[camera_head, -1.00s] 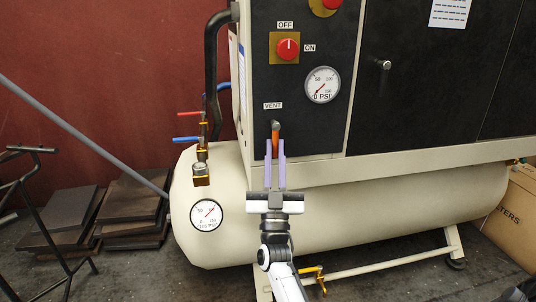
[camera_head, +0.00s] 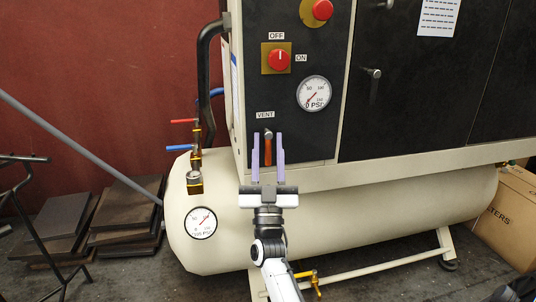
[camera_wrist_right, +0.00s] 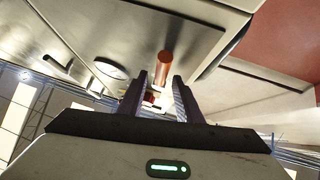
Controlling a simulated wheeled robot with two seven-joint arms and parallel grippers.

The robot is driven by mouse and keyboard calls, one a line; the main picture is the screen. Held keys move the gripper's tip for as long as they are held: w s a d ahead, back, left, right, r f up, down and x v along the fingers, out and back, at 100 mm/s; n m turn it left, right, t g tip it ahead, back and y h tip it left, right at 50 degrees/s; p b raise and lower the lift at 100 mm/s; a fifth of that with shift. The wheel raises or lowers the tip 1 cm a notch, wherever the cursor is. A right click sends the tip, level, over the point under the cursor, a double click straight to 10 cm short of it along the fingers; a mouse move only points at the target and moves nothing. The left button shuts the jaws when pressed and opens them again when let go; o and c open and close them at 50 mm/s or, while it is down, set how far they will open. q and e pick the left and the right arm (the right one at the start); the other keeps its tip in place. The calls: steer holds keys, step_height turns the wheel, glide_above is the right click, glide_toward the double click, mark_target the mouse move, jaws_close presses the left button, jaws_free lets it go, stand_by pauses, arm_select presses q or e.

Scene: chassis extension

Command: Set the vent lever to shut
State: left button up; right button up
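The vent lever (camera_head: 267,148) is an orange-red handle hanging down from a small grey pivot, under the VENT label (camera_head: 265,114) on the black panel. In the right wrist view the lever (camera_wrist_right: 163,66) is a red cylinder beyond the fingertips. My right gripper (camera_head: 267,152) is open, with one purple finger on each side of the lever in the head view. In the wrist view the right gripper (camera_wrist_right: 160,90) shows a gap between its fingers, in line with the lever. I cannot tell whether a finger touches it. My left gripper is not in view.
Above the lever are a pressure gauge (camera_head: 313,93) and a red OFF/ON knob (camera_head: 278,60). The cream tank (camera_head: 350,215) lies below the panel. Valves with red and blue handles (camera_head: 195,165) stand to the left. A cardboard box (camera_head: 508,215) is at the right.

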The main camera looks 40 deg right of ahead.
step_height(320, 180, up, 6)
steer(key=shift+r+p, duration=0.1)
steer(key=shift+p, duration=0.75)
steer(key=shift+s, duration=0.1)
